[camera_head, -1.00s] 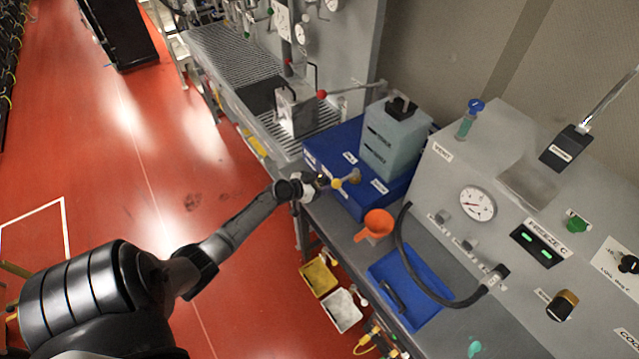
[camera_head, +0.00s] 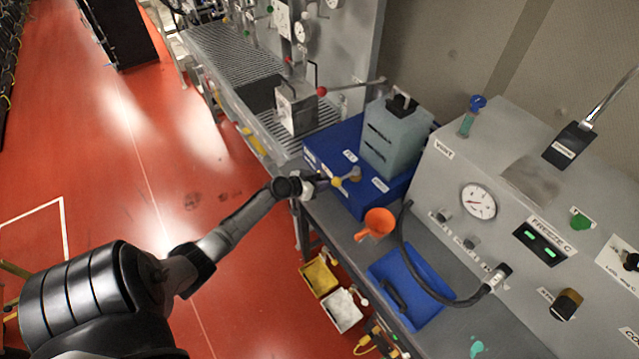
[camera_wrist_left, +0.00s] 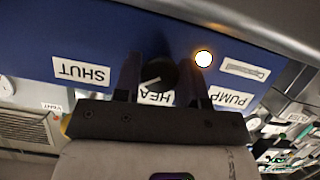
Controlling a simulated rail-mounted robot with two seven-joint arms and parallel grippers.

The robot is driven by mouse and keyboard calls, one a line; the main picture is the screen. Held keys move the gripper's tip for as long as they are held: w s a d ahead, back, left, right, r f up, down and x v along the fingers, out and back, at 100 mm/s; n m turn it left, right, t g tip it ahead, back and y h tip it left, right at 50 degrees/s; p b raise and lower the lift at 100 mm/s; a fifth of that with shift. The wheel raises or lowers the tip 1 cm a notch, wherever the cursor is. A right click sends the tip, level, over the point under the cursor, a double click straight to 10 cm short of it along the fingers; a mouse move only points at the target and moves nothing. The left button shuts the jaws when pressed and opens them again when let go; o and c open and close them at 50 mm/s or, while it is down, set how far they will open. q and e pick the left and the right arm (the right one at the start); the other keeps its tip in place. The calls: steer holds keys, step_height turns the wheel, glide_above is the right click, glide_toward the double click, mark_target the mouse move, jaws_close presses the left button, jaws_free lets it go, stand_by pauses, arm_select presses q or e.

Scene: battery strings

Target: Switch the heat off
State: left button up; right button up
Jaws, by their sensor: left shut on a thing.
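The black heat knob (camera_wrist_left: 157,74) is on the blue panel (camera_wrist_left: 100,35) in the left wrist view, with a white pointer line on its face. A partly covered label reading "HEA" (camera_wrist_left: 155,97) lies just below it. A lamp (camera_wrist_left: 203,58) beside the knob is lit. In the head view my left gripper (camera_head: 318,186) is at the front of the blue box (camera_head: 344,197), on the bench's aisle side. It is shut on the knob, one finger on each side. My right gripper is not in view.
Labels "SHUT" (camera_wrist_left: 81,71) and "PUMP" (camera_wrist_left: 230,98) flank the knob. A grey-blue tank (camera_head: 393,140) stands on the box.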

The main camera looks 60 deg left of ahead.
arm_select(q)
steer(key=n+h+b, duration=0.1)
steer(key=b, duration=0.1)
steer(key=n+h+b, duration=0.1)
steer(key=b, duration=0.1)
steer(key=n+h+b, duration=0.1)
steer(key=n+b, duration=0.1)
steer(key=b, duration=0.1)
steer(key=shift+f+t, duration=0.25)
steer(key=shift+t, duration=0.05)
steer(key=shift+a+r+n+t+h+b, duration=0.1)
steer(key=shift+n+t+h+b, duration=0.3)
steer(key=shift+n+b, duration=0.75)
steer(key=shift+r+n+h+b, duration=0.1)
steer(key=shift+n+h+b, duration=0.45)
steer(key=shift+n, duration=0.1)
steer(key=o, duration=0.9)
steer(key=v, duration=1.4)
